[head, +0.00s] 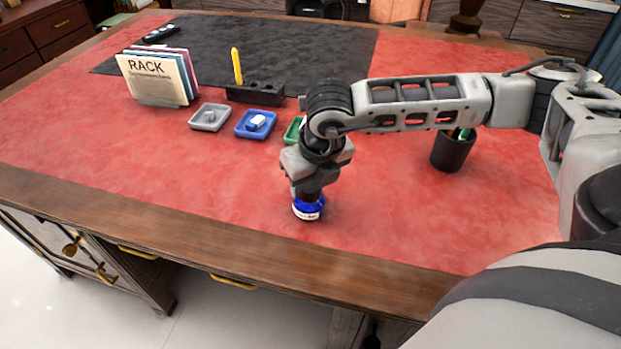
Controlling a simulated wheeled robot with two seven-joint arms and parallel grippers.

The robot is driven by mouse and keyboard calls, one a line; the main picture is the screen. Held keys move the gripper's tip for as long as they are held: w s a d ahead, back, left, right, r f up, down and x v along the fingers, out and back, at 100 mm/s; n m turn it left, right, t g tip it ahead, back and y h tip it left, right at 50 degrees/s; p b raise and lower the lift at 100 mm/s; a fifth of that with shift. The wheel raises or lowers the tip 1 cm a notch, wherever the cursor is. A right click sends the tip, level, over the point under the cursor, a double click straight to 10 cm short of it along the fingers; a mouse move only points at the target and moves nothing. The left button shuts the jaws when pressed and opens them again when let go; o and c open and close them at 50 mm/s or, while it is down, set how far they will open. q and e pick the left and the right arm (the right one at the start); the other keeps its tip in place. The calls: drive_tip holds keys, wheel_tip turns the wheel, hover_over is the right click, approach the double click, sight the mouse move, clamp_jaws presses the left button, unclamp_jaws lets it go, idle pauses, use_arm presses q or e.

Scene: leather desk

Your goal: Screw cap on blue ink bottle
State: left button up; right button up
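The blue ink bottle (309,212) stands on the red leather desktop near its front edge, with a pale label on its side. My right gripper (308,194) points straight down over the bottle, and its fingertips are at the bottle's top. The fingers and wrist hide the bottle's neck, so I cannot see a cap or whether the fingers are shut on one. My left gripper is not in view.
Behind stand a grey tray (210,117), a blue tray (243,132) with a small white item, and a partly hidden green tray (291,131). The front left desktop is clear.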

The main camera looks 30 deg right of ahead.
drive_tip(key=c, duration=0.3)
drive_tip(key=shift+f, duration=0.1)
idle(0.5)
